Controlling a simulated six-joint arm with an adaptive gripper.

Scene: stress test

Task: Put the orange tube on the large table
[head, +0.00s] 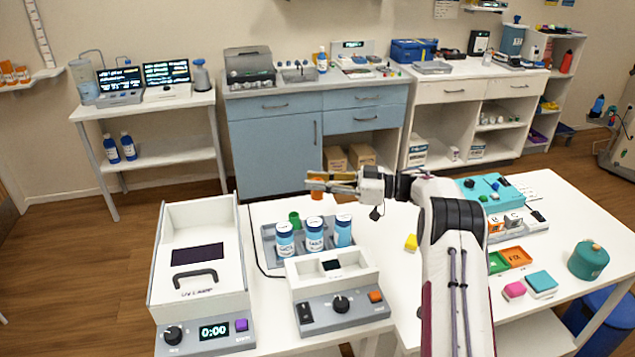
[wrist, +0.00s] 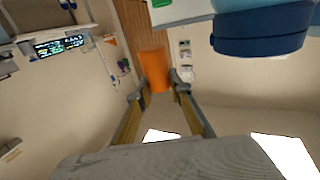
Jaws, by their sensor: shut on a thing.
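My gripper (head: 335,184) is shut on the orange tube (head: 318,189) and holds it up in the air, above and behind a rack on the white table (head: 385,238). In the wrist view the orange tube (wrist: 154,68) sits between the two fingertips (wrist: 158,88) and sticks out beyond them. The gripper is tilted, lying nearly sideways in the head view. I cannot tell exactly how high the tube is above the table.
A grey rack (head: 268,232) holds blue-labelled bottles (head: 315,240) and a green tube (head: 295,217). A white box device (head: 200,250) and a heater (head: 343,305) stand in front.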

